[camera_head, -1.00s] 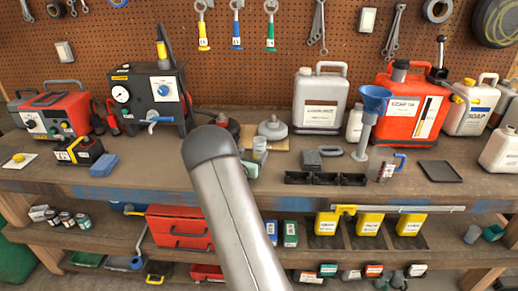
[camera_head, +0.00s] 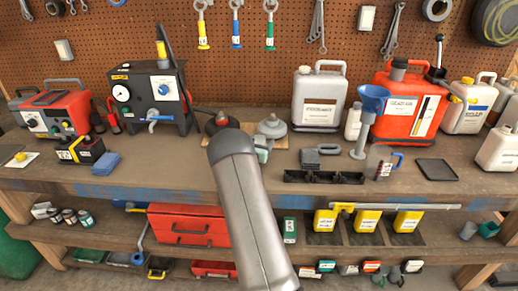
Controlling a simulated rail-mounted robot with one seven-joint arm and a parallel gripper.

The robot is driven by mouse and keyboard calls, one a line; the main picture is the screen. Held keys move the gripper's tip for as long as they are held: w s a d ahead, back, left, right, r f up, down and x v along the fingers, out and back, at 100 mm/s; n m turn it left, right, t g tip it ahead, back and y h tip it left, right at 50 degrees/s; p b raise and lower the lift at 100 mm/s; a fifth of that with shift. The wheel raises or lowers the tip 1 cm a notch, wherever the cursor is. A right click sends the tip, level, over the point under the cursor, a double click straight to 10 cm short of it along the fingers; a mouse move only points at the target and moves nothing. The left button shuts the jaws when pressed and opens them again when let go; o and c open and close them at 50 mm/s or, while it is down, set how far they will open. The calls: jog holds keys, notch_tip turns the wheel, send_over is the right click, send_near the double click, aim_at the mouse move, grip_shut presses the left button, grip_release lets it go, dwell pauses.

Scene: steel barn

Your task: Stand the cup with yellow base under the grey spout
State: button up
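My grey arm covers the middle of the view, and only a small grey-green part of my gripper (camera_head: 262,154) shows past its end. The fingertips are hidden, so I cannot see whether it is open or holds anything. I cannot make out the cup with yellow base; a small clear, pale piece by the gripper is too hidden to name. The dark machine (camera_head: 128,84) with a gauge and a blue lever (camera_head: 153,118) stands at the back left.
Round-based grey items (camera_head: 271,129) stand on a board behind my arm. A clear mug (camera_head: 384,168) with a blue handle, a black divided tray (camera_head: 322,177), a blue funnel (camera_head: 371,100) and a red can (camera_head: 410,105) stand to the right. The front-left bench top (camera_head: 165,175) is fairly clear.

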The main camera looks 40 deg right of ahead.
jog(key=c, duration=0.8)
jog(key=shift+c, duration=0.5)
jog(key=shift+r, duration=0.15)
